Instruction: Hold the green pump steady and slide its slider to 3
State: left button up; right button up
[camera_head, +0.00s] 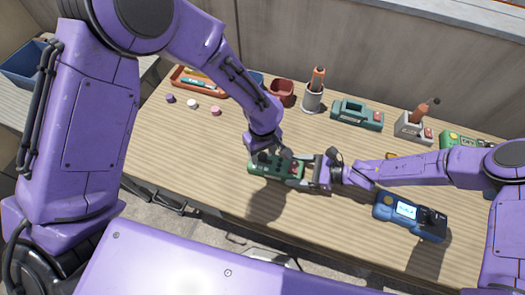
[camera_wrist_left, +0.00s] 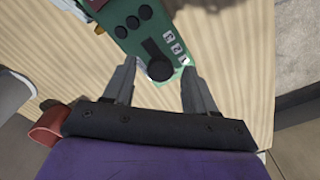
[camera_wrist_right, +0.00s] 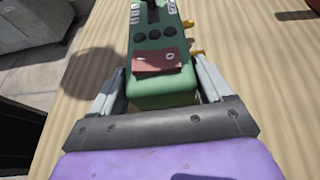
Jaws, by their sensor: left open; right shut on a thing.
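The green pump (camera_head: 262,172) stands on the wooden table near its front edge, at the middle of the head view. My right gripper (camera_head: 309,171) is shut on its right end. In the right wrist view (camera_wrist_right: 160,88) the fingers lie on both sides of the pump, below a red-brown plate (camera_wrist_right: 158,60). My left gripper (camera_head: 267,150) is open above the pump's other end. In the left wrist view (camera_wrist_left: 158,75) its fingers straddle the end with a dark slider knob (camera_wrist_left: 158,60) beside small white numbered labels (camera_wrist_left: 174,47). I cannot tell the slider's setting.
A blue device with a screen (camera_head: 408,213) lies to the right, near my right forearm. A teal device (camera_head: 350,114), a grey cup (camera_head: 312,97), a red cup (camera_head: 282,93) and a red tray (camera_head: 184,80) stand along the back. Small caps (camera_head: 192,104) lie at left.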

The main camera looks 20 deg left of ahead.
aim_at(269, 162)
pick_arm(q)
jog(key=shift+f, duration=0.1)
grip_shut()
jog(key=shift+d, duration=1.1)
pick_arm(e)
jog(key=shift+d, duration=0.1)
pick_arm(q)
grip_release()
jog(key=shift+a, duration=0.1)
notch_tip(269, 162, up, 12)
pick_arm(e)
jog(key=o, duration=1.4)
